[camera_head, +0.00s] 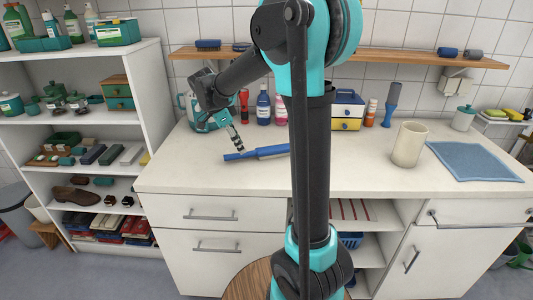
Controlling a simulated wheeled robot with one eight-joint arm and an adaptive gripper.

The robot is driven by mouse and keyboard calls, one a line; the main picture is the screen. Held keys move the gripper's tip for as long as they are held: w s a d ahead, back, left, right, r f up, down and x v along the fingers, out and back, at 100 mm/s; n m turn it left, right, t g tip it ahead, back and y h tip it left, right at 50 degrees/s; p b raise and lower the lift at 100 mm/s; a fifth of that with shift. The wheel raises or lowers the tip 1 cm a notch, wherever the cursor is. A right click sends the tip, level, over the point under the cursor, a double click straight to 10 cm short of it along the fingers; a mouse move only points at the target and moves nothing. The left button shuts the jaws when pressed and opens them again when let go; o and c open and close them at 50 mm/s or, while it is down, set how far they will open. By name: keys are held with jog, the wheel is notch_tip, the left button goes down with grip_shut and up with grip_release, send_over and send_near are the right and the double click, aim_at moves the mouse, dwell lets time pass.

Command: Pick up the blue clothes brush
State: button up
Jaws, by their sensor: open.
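A long blue brush (270,151), which looks like the clothes brush, lies on the white countertop (190,172). A thinner handle reaches to the left and a wider part lies to the right. My arm column hides what may be its right end. My gripper (238,147) points down just above the handle, near its left part. It is open, with nothing seen in it. I cannot tell whether the fingertips touch the handle.
Behind stand a teal jug (196,115), a red torch-like object (244,105), bottles (263,105) and a small drawer box (347,108). A blue-handled upright object (390,104), beige cup (408,145) and blue cloth (472,161) are right. The front counter is clear.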

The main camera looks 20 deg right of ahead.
aim_at(260, 154)
jog(key=shift+x, duration=2.65)
jog(key=shift+d+r, duration=0.1)
jog(key=shift+d, duration=0.05)
grip_shut()
